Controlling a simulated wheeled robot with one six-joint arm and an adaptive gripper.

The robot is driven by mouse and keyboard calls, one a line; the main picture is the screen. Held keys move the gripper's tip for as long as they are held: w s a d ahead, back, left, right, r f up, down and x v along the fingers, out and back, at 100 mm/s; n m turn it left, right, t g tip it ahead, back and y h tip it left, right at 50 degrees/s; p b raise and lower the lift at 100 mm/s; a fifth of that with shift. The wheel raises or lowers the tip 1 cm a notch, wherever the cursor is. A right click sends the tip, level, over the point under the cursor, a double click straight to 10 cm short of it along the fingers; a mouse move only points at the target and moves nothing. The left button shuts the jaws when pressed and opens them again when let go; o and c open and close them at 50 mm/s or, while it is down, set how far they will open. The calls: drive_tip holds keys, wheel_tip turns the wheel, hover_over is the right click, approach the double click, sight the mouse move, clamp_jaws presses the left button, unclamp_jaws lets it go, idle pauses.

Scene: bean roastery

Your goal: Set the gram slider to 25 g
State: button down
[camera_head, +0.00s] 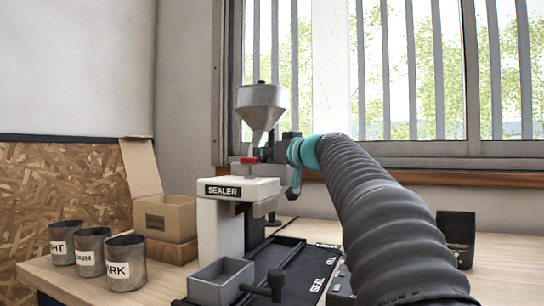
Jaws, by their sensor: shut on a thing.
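A grey metal hopper (262,108) with a funnel stands behind the white sealer (238,188). My arm reaches in from the lower right, and my gripper (268,153) is at the right of the hopper's neck. It is shut on a small part there, which appears to be the gram slider. The slider itself, its scale and the 25 g mark cannot be made out; the gripper and the sealer's top cover that spot. A small red piece (249,160) shows just left of the gripper, above the sealer.
Cups labelled in part "DIUM" (93,252) and "ARK" (126,265) stand at the left by an open cardboard box (168,217). A grey open bin (221,283) sits in front of the sealer. A black bag (456,238) stands at the right. The window is behind.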

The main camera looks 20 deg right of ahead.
drive_tip(key=c, duration=1)
unclamp_jaws()
drive_tip(key=shift+w+a, duration=0.15)
drive_tip(key=shift+a, duration=0.05)
drive_tip(key=shift+d, duration=0.15)
drive_tip(key=shift+s+d, duration=0.1)
drive_tip(key=shift+s, duration=0.3)
drive_tip(key=v, duration=1.1)
drive_tip(key=shift+s, duration=0.1)
